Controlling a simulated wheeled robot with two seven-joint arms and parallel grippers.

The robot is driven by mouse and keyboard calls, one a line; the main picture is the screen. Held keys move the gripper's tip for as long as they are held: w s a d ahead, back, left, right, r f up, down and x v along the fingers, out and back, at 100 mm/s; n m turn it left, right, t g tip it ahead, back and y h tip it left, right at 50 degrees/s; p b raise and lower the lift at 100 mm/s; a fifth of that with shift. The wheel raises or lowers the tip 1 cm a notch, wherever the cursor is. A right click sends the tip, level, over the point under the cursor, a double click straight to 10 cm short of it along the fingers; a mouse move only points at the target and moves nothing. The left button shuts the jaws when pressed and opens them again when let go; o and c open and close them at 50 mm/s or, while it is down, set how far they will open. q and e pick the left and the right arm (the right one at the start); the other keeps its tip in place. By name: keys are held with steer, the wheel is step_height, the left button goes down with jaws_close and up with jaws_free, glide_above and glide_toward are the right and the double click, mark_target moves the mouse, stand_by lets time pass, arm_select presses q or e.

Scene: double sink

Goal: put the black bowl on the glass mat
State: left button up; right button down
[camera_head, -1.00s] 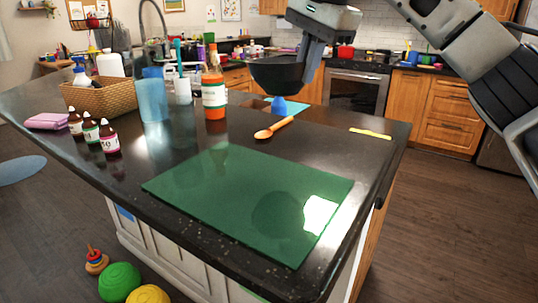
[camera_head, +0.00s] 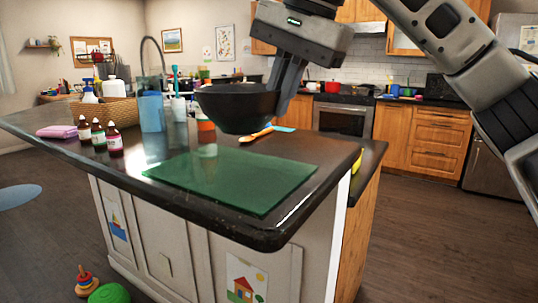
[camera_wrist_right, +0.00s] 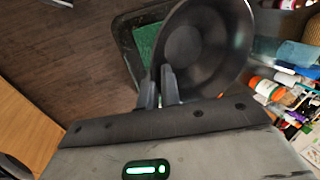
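My right gripper (camera_head: 278,108) is shut on the bowl's right rim. In the right wrist view the right gripper's fingers (camera_wrist_right: 158,88) pinch the edge of the bowl (camera_wrist_right: 205,45). The green glass mat (camera_head: 232,182) lies flat and bare near the counter's front corner. Part of the mat (camera_wrist_right: 146,40) shows beside the bowl in the wrist view. My left gripper is not in view.
On the dark counter (camera_head: 300,150), an orange spoon (camera_head: 256,135) lies behind the mat. A blue cup (camera_head: 151,112), an orange-and-white bottle (camera_head: 206,126), small dropper bottles (camera_head: 99,136) and a wicker basket (camera_head: 110,111) stand to the left and back.

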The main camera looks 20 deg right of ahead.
steer(key=w+d+f, duration=0.1)
steer(key=w+f, duration=0.1)
steer(key=f, duration=0.1)
steer(key=w+d+f, duration=0.1)
steer(key=w+f, duration=0.2)
steer(key=w+d+f, duration=0.2)
steer(key=w+f, duration=0.1)
steer(key=f, duration=0.1)
steer(key=shift+f, duration=0.35)
steer(key=shift+f, duration=0.15)
steer(key=c, duration=1.9)
jaws_free()
steer(key=o, duration=0.3)
